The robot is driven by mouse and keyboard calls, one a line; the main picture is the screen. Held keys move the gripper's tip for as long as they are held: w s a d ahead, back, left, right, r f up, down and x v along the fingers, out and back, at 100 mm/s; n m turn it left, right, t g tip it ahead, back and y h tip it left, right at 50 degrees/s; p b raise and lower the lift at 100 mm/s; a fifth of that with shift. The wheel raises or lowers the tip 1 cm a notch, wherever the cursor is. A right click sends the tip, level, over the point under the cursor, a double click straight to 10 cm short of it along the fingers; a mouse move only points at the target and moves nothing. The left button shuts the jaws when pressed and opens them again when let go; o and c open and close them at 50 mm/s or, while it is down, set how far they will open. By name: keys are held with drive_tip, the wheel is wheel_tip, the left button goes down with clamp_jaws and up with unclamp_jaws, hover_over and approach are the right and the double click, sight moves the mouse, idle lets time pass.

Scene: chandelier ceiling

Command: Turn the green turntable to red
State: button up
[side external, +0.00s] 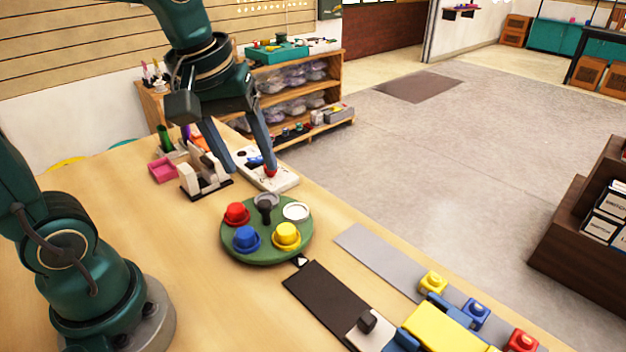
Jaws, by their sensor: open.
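The green turntable (266,258) lies on the wooden table at the picture's centre. It carries a red piece (236,212) at the left, a blue piece (246,238) at the front, and a yellow piece (286,235) at the front right. A white round spot (296,211) is at its right, and a dark upright knob (266,204) stands at its back. A small black-and-white pointer (301,262) sits at its front right edge, nearest the yellow piece. My gripper (251,171) is open, beyond the turntable and apart from it, over a white board (284,183).
A red part (270,171) on the white board is beside my right finger. A white slotted holder (205,172) and pink box (163,170) stand to the left. A dark sliding track (325,300) and yellow-and-blue blocks (440,328) lie at front right. Table left of the turntable is clear.

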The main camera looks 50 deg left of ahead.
drive_tip(key=w+a+f+n+g, duration=0.2)
drive_tip(key=w, duration=0.1)
drive_tip(key=n+g, duration=0.1)
hover_over(265, 203)
wheel_tip(265, 203, down, 5)
drive_tip(key=shift+r, duration=0.15)
drive_tip(key=shift+f, duration=2.55)
clamp_jaws()
drive_tip(key=shift+r, duration=0.1)
